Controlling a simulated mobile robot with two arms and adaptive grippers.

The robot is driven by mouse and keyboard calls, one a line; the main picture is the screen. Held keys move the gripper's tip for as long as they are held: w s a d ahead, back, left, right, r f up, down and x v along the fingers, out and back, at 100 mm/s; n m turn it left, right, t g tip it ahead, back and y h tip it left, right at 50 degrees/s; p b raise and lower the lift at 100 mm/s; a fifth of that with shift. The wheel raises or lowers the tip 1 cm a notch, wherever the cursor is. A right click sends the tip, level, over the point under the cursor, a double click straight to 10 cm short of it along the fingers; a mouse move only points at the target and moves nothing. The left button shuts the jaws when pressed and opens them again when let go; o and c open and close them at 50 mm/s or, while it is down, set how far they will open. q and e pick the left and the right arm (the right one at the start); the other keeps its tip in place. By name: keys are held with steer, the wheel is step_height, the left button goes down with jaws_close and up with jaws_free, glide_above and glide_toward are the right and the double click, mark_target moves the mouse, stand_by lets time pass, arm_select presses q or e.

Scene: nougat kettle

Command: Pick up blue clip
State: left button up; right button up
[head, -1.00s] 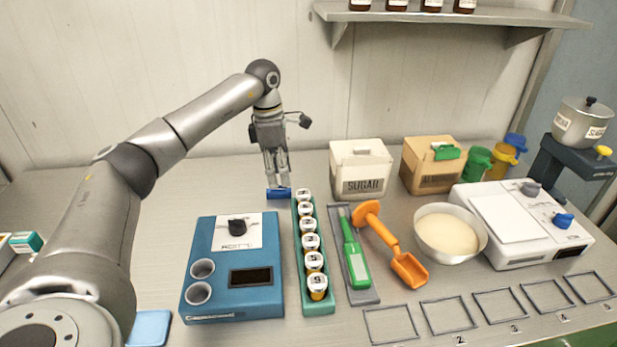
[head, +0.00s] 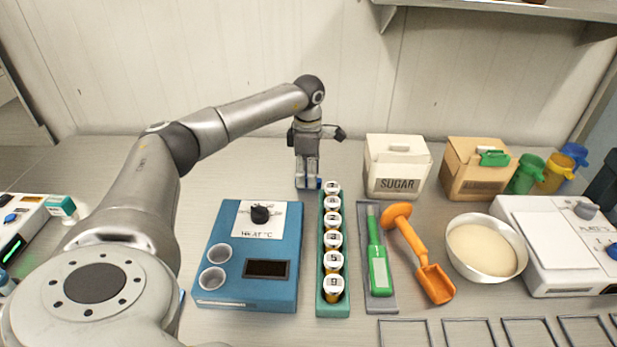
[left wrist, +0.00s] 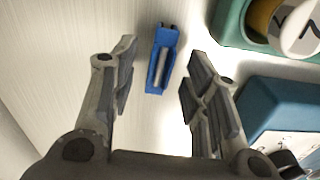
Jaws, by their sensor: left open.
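The blue clip (left wrist: 161,62) lies on the table in the left wrist view, between and just beyond the fingertips of my open left gripper (left wrist: 158,80). A gap shows on each side of the clip, and the fingers do not touch it. In the head view my left gripper (head: 307,184) points down at the table behind the blue device. My right gripper is not in view.
The green rack (head: 332,308) of numbered vials stands close to the right of the clip. The blue device (head: 222,232) is in front. The sugar box (head: 396,165), a cardboard box (head: 470,170), an orange scoop (head: 410,235) and a bowl (head: 486,247) are further right. The table left of the gripper is clear.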

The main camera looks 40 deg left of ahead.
arm_select(q)
steer(key=shift+f, duration=0.55)
steer(key=shift+w+f, duration=0.1)
steer(key=shift+f, duration=0.25)
steer(key=shift+c, duration=1.6)
steer(key=c, duration=0.6)
steer(key=shift+o, duration=0.2)
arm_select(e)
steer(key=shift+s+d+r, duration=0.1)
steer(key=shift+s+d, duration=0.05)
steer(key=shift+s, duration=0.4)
arm_select(q)
steer(key=shift+r, duration=0.15)
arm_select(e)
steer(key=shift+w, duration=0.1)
